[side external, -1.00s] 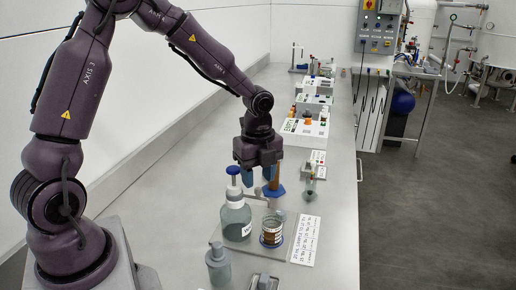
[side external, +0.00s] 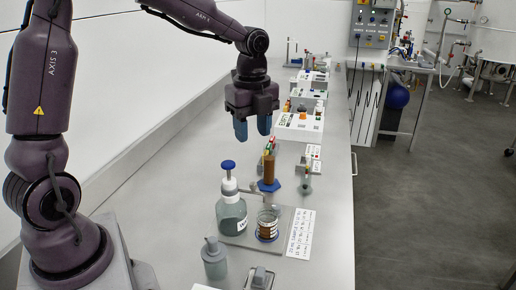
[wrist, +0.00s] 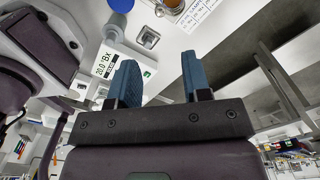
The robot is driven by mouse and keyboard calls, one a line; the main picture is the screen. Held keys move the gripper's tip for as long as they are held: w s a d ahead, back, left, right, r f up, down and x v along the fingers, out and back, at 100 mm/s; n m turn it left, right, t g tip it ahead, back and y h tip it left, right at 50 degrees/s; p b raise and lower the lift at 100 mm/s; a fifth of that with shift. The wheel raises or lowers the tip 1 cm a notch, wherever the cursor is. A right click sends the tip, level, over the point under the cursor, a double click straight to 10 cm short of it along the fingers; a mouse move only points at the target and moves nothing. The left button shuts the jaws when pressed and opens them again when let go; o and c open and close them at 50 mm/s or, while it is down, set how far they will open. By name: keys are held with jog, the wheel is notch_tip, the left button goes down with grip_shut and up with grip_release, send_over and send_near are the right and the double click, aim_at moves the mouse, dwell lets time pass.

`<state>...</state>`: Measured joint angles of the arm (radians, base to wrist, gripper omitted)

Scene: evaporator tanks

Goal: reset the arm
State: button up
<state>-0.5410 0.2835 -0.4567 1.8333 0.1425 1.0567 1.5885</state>
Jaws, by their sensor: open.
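My gripper (side external: 252,128) hangs over the bench in the side view, its two blue fingers apart with nothing between them. It is above and behind a brown-filled cylinder (side external: 269,169) on a blue base, clear of it. In the wrist view the two blue fingers (wrist: 160,85) also stand apart and empty. My arm reaches from the left over the bench (side external: 180,185).
White instrument boxes (side external: 298,127) line the bench behind.

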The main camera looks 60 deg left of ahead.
jog(key=s+d+r+n+t, duration=0.2)
jog(key=s+r+n, duration=0.1)
jog(key=s+n, duration=0.6)
jog(key=s+d+r+n+t, duration=0.3)
jog(key=s+r+n, duration=0.1)
jog(key=s+n, duration=0.4)
jog(key=shift+s+d+r+n+t, duration=0.25)
jog(key=shift+s+d+n+t, duration=0.05)
jog(key=shift+s+d+n, duration=0.1)
